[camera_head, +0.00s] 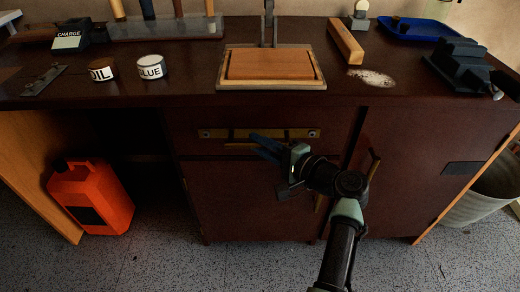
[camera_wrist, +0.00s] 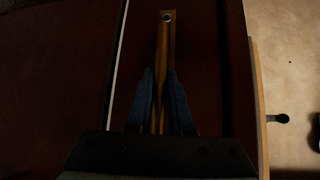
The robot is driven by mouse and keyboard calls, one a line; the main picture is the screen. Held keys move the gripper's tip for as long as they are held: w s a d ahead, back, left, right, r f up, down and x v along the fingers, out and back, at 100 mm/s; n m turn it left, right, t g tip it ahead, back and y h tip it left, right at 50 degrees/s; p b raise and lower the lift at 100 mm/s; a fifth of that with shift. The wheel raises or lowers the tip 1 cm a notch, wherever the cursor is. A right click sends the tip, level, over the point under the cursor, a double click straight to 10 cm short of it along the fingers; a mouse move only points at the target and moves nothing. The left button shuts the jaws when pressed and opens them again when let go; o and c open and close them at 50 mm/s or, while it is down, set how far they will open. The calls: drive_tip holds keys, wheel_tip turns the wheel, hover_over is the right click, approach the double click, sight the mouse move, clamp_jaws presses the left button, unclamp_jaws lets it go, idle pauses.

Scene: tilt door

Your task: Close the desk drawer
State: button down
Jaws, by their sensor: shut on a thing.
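The desk drawer (camera_head: 185,118) is the dark red-brown front just below the desktop, above the lower cabinet door. Its brass handle (camera_head: 300,132) runs horizontally across the front. My gripper (camera_head: 264,145) is at the middle of this handle, coming from the lower right. In the wrist view the handle (camera_wrist: 166,40) runs between the two dark fingers of my gripper (camera_wrist: 160,75), which are shut on it. A thin pale line shows beside the drawer front in the wrist view. I cannot tell exactly how far the drawer stands out.
The desktop (camera_head: 190,75) holds a wooden block in a frame (camera_head: 270,65), cans (camera_head: 151,67) and tools. A cabinet door with its own handle (camera_head: 374,163) is right of the drawer. An orange jug (camera_head: 95,195) stands in the left opening. Floor in front is clear.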

drive_tip(key=c, duration=0.8)
unclamp_jaws()
drive_tip(key=shift+s, duration=0.1)
drive_tip(key=shift+d, duration=0.1)
drive_tip(key=p+v, duration=0.4)
drive_tip(key=v, duration=0.9)
